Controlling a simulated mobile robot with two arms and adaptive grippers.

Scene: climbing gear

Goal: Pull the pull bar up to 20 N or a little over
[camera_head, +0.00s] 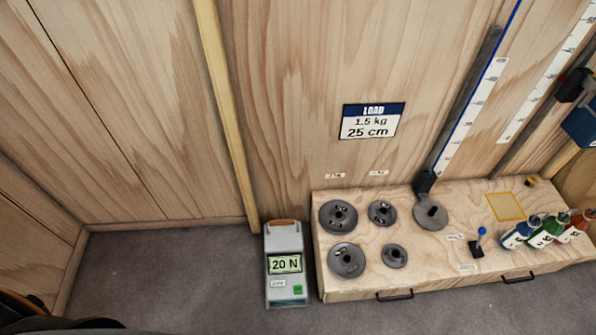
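A grey box-shaped device (285,290) stands on the floor against the wall, left of the wooden bench. Its lit display (285,265) reads "20 N". A green button (298,289) and a small white label are below the display. An orange-brown bar (283,222) lies across the top of the device and looks like the pull bar. Whether it is raised is hard to tell from above. Neither of my grippers is in view.
A wooden bench (330,282) holds several dark weight discs (339,215), a small blue-knobbed lever (481,232) and several bottles (546,229). A LOAD sign (371,121) reads "1.5 kg, 25 cm". The carpet (170,265) left of the device is clear.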

